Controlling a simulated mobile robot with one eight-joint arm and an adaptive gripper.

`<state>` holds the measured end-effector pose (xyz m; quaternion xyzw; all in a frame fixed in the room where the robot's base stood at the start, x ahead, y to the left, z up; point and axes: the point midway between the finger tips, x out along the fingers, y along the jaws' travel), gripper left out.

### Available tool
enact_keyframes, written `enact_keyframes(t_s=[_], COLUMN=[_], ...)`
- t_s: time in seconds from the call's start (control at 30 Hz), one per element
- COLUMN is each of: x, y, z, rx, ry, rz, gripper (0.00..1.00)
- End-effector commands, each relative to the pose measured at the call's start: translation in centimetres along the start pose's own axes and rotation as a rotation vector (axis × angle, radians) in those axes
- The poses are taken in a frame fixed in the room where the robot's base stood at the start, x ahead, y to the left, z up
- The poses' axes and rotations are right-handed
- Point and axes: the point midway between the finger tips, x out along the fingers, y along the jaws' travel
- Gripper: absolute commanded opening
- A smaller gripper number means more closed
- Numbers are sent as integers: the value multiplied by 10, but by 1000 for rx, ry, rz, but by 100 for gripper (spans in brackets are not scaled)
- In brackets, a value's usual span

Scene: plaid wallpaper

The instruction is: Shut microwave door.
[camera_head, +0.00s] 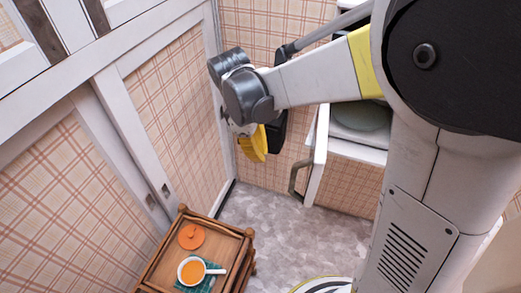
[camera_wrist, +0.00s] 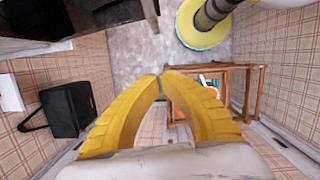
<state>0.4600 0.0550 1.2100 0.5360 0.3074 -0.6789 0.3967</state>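My gripper (camera_head: 254,147) hangs to the left of a white unit. In the wrist view its yellow fingers (camera_wrist: 160,76) meet at the tips with nothing between them. The white unit, which looks like the microwave (camera_head: 352,148), is at the right behind my arm, with a round glassy surface (camera_head: 362,116) showing. A pale door-like panel (camera_head: 320,150) stands out at its left side, with a dark handle (camera_head: 298,180) below; I cannot tell for sure that this is the microwave door. My gripper is apart from the panel. My arm hides much of the unit.
A wooden table (camera_head: 232,232) with an orange bowl (camera_head: 192,270) and an orange lid (camera_head: 191,236) stands at lower left. A black box-like thing (camera_wrist: 68,110) is at left in the wrist view. White-framed plaid panels line the left. Grey floor (camera_head: 275,215) is clear between.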

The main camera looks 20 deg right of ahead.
Motion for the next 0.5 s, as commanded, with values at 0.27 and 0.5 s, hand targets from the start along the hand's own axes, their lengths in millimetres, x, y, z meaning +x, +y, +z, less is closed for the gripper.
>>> enact_keyframes(t_s=[0.27,0.5], x=[32,84], y=[1,0], z=[-1,-1], rx=[-11,-9], ry=[-8,-7], rz=[-5,-4], gripper=[0,0])
